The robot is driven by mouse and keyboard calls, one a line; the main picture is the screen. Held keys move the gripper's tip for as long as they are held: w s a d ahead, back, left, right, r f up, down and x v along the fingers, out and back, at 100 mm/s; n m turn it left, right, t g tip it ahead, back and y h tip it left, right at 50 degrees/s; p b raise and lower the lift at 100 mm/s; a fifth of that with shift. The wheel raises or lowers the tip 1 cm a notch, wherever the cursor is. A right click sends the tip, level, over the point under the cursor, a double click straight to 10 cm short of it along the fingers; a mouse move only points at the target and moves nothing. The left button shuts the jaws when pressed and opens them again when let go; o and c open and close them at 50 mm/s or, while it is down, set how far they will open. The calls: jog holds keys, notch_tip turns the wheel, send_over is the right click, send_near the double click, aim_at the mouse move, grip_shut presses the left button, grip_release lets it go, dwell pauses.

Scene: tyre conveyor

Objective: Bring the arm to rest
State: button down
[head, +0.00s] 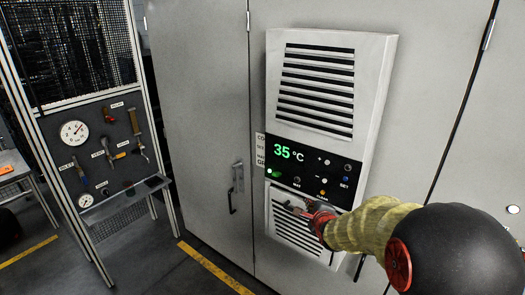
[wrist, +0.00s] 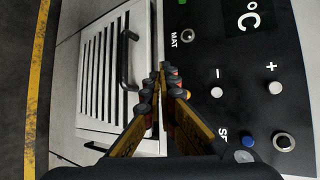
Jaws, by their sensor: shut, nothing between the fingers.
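My gripper (head: 304,210) is in front of the lower part of a cooling unit (head: 384,85) on a grey cabinet, just below its black control panel (head: 340,170). In the wrist view my gripper (wrist: 160,82) has its fingers together with nothing between them. The display (head: 289,153) reads 35 °C in green. My arm, in a yellowish sleeve, comes in from the lower right. The gripper covers part of the lower vent grille (head: 285,232). Whether the fingertips touch the unit I cannot tell.
A cabinet door handle (head: 233,188) is left of the unit. A tool board (head: 100,135) with gauges stands at the left. Yellow floor tape (head: 215,268) runs along the cabinet's foot. Open floor (head: 150,270) lies at the lower left.

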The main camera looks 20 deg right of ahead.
jog(key=s+a+f+n+g, duration=0.2)
jog(key=s+f+n+g, duration=0.4)
jog(key=s+f+n, duration=0.4)
jog(key=s+a+n+y+b, duration=0.1)
jog(key=s+a+n+b, duration=0.3)
jog(key=s, duration=0.5)
jog(key=s+a+n+y+b, duration=0.1)
jog(key=s+a+n+b, duration=0.4)
jog(key=s+b, duration=0.4)
jog(key=s+a+n+g+b, duration=0.1)
jog(key=s+a+n+b, duration=0.4)
jog(key=s+a+b, duration=0.1)
jog(key=shift+s+a+f+y+b, duration=0.25)
jog(key=shift+s+f+y+b, duration=0.2)
jog(key=shift+s, duration=0.95)
